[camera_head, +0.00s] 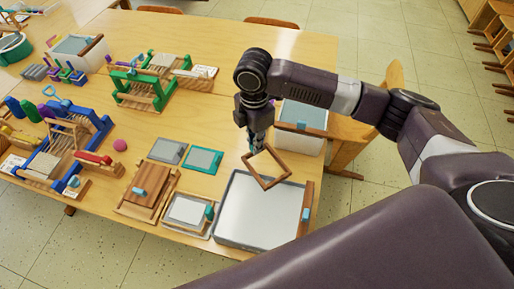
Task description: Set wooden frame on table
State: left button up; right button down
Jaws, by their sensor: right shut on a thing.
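The wooden frame (286,163) is a small open brown square. My right gripper (257,147) is shut on its upper left side and holds it tilted, over the far part of a large grey tray (222,222). The table (212,118) is light wood and fills the left and middle of the view. The fingertips are small and partly hidden against the frame. My left gripper is not in view.
A teal-edged screen (203,160), a grey screen (167,150), a wooden board (147,188) and a small white tray (187,211) lie left of the large tray. A white bin (303,118) stands behind it. Green (143,88) and blue (88,130) racks crowd the left.

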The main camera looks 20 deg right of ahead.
notch_tip(320, 180, down, 6)
jog(key=w+d+n, duration=0.1)
jog(key=w+n, duration=0.1)
jog(key=n, duration=0.6)
jog(key=shift+d+f, duration=0.15)
jog(key=shift+d, duration=0.1)
jog(key=shift+f, duration=0.15)
notch_tip(320, 180, down, 5)
jog(key=b, duration=0.5)
jog(key=shift+r+p, duration=0.3)
jog(key=shift+r, duration=0.05)
jog(key=shift+f+p, duration=0.15)
jog(key=shift+p, duration=0.5)
jog(key=shift+f, duration=0.5)
